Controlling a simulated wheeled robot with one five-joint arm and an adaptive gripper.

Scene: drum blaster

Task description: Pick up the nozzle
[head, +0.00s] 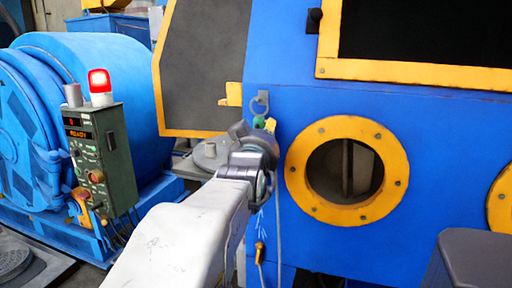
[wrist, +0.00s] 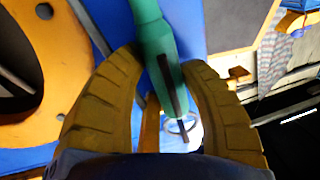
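The green nozzle (wrist: 158,50) runs down between the two olive-yellow fingers of my gripper (wrist: 163,60) in the wrist view. One fingertip lies at each side of it, close to its edges; I cannot tell whether they press on it. A dark strip runs along the nozzle's lower part. In the head view, a small green part of the nozzle (head: 259,122) shows just beyond my gripper (head: 257,138), below a ring on the blue machine's front. My gripper and arm hide most of the nozzle there.
The blue machine (head: 300,107) has a round yellow-rimmed port (head: 296,172) right of my gripper. A green control box (head: 112,160) with a lit red lamp (head: 100,84) stands left, before a blue drum (head: 95,75). A thin cable (head: 278,225) hangs below my gripper. A grey block (head: 475,262) is lower right.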

